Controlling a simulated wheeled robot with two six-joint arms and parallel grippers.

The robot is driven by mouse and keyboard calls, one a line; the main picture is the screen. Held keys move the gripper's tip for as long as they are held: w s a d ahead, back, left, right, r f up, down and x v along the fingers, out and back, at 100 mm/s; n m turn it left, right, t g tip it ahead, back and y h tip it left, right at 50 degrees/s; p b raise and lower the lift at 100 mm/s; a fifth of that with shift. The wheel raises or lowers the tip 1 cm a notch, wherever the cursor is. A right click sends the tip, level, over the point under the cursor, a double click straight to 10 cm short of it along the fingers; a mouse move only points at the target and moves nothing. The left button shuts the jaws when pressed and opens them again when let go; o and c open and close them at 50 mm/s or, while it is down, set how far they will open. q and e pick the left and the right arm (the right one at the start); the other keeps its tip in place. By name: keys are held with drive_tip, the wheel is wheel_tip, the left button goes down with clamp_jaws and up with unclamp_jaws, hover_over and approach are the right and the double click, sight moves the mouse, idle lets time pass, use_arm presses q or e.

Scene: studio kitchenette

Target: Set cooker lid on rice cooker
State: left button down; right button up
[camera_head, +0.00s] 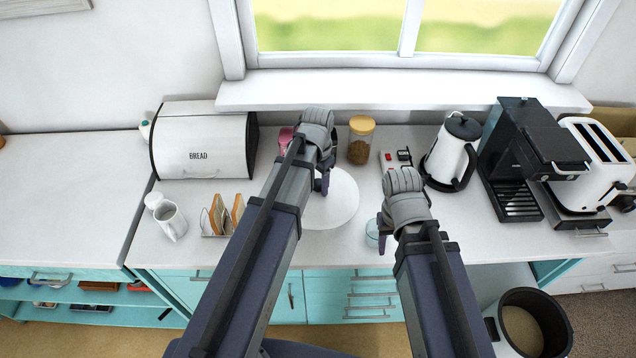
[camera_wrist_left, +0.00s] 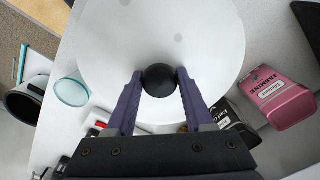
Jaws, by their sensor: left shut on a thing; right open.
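The cooker lid (camera_head: 338,203) is a wide white disc with a round black knob (camera_wrist_left: 160,80). It is over the middle of the counter; I cannot tell whether it touches the counter. My left gripper (camera_head: 322,182) is shut on the knob, and the wrist view shows its purple fingers (camera_wrist_left: 160,88) on both sides of it. The rice cooker (camera_head: 536,322), open-topped with a dark rim and a pale inside, stands low at the bottom right. It also shows at the left of the left wrist view (camera_wrist_left: 24,104). My right gripper (camera_head: 384,232) is open and empty at the counter's front.
A pink tin (camera_wrist_left: 280,96) and a lidded jar (camera_head: 361,140) stand behind the lid.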

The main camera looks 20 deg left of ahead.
sight(318, 196)
use_arm(q)
drive_tip(key=shift+r+p, duration=0.4)
drive_tip(key=shift+r, duration=0.45)
wheel_tip(318, 196, down, 8)
drive_tip(key=b, duration=0.7)
drive_tip(key=shift+r, duration=0.35)
use_arm(e)
wheel_tip(318, 196, down, 6)
drive_tip(key=shift+r, duration=0.25)
use_arm(q)
drive_tip(key=shift+s, duration=0.1)
use_arm(e)
drive_tip(key=shift+s, duration=0.1)
